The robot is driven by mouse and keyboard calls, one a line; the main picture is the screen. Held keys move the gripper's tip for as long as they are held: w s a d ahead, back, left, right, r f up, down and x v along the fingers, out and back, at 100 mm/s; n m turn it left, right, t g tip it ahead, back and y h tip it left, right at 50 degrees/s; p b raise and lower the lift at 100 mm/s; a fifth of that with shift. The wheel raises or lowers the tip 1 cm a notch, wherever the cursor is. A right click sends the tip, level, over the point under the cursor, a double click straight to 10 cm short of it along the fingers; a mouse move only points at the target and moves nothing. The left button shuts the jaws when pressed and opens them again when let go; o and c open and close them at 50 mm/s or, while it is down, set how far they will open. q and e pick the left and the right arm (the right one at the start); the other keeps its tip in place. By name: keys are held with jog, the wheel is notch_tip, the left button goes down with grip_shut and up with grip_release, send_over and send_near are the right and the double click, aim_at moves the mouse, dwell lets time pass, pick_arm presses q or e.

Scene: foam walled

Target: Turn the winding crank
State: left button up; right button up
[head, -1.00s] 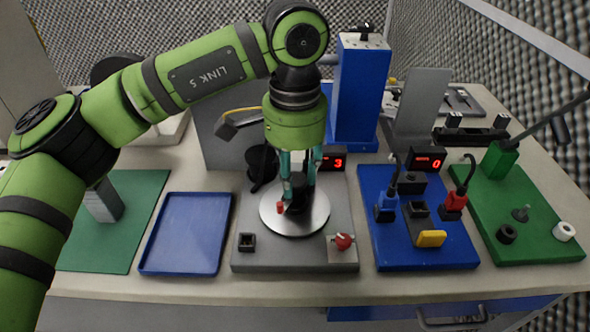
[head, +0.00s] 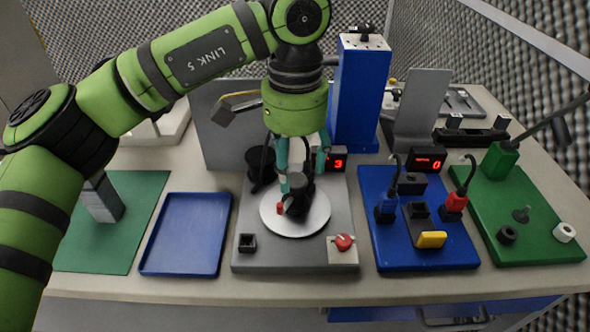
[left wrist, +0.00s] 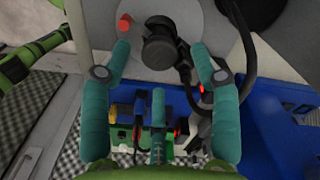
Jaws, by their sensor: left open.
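The crank shows as a pale round disc (head: 268,216) with a black hub and arm (head: 298,190) and a small red piece (head: 281,208) at its left, on a grey base plate. My left gripper (head: 300,178) points down over the hub with its teal fingers spread. In the left wrist view the black hub (left wrist: 160,45) lies between the open fingers (left wrist: 160,58), with a gap on both sides, and the red piece (left wrist: 124,22) is beyond the left finger. I cannot tell how high the fingertips are above the disc. My right gripper is not in view.
A red-lit display (head: 338,162) reading 3 stands behind the disc. A red knob (head: 344,242) and black socket (head: 247,242) sit at the plate's front. A blue tray (head: 185,272) is left; a blue plug board (head: 385,262) is right. A black spool (head: 261,165) stands close to the gripper.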

aim_at(295, 179)
pick_arm(q)
notch_tip(295, 179, up, 10)
jog(key=shift+f, duration=0.2)
